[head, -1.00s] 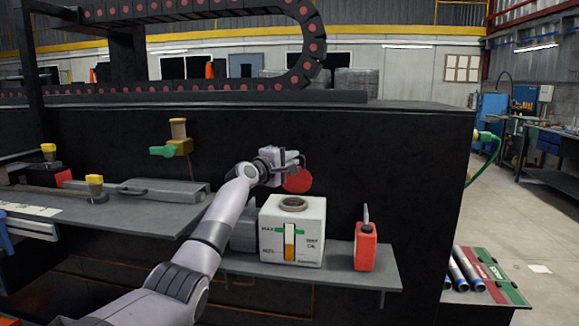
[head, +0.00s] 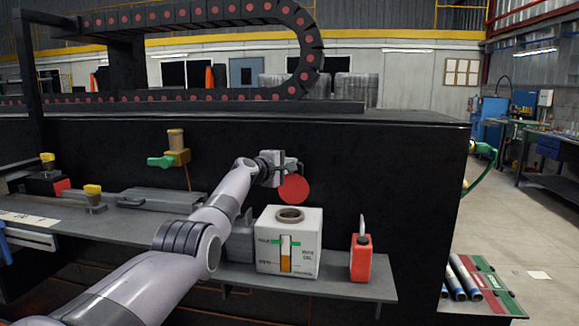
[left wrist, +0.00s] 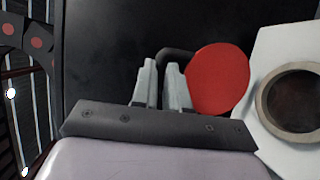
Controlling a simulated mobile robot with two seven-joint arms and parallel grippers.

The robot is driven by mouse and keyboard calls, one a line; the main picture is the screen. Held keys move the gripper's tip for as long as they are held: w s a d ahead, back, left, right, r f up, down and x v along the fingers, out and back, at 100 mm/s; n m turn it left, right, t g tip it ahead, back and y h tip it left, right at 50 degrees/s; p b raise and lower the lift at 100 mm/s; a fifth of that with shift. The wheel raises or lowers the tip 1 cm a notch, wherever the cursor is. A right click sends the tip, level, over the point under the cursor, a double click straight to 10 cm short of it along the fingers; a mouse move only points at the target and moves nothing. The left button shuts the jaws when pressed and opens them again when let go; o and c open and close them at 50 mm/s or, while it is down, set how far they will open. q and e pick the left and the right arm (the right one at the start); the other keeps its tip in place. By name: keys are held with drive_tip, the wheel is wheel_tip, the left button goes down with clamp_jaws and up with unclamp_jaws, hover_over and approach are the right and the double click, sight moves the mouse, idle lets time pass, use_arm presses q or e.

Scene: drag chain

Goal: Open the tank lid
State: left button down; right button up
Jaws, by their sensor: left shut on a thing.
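The white oil tank (head: 266,262) stands on the grey shelf, with a level gauge and green and red marks on its front. Its round filler opening (head: 291,214) shows uncovered on top; the left wrist view also shows the opening (left wrist: 294,99) with its metal rim. The red round lid (head: 294,189) is tilted up on edge above the back of the tank; it also shows in the left wrist view (left wrist: 219,80). My left gripper (head: 287,171) is shut on the dark handle (left wrist: 176,54) beside the lid. My right gripper is not in view.
A red oil can (head: 361,259) stands right of the tank on the shelf (head: 340,287). A yellow valve with a green handle (head: 162,161) is on the black wall at the left. Rollers (head: 463,278) lie at the lower right.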

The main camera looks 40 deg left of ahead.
use_arm(q)
drive_tip(key=shift+w+a+r, duration=0.1)
drive_tip(key=shift+a+r, duration=0.1)
drive_tip(key=shift+r, duration=0.8)
drive_tip(key=c, duration=1.4)
unclamp_jaws()
drive_tip(key=shift+d+r, duration=0.1)
drive_tip(key=shift+s, duration=0.25)
drive_tip(key=s+b, duration=0.1)
drive_tip(key=s, duration=0.5)
drive_tip(key=shift+s+d, duration=0.35)
drive_tip(key=shift+d, duration=0.1)
drive_tip(key=shift+f, duration=0.25)
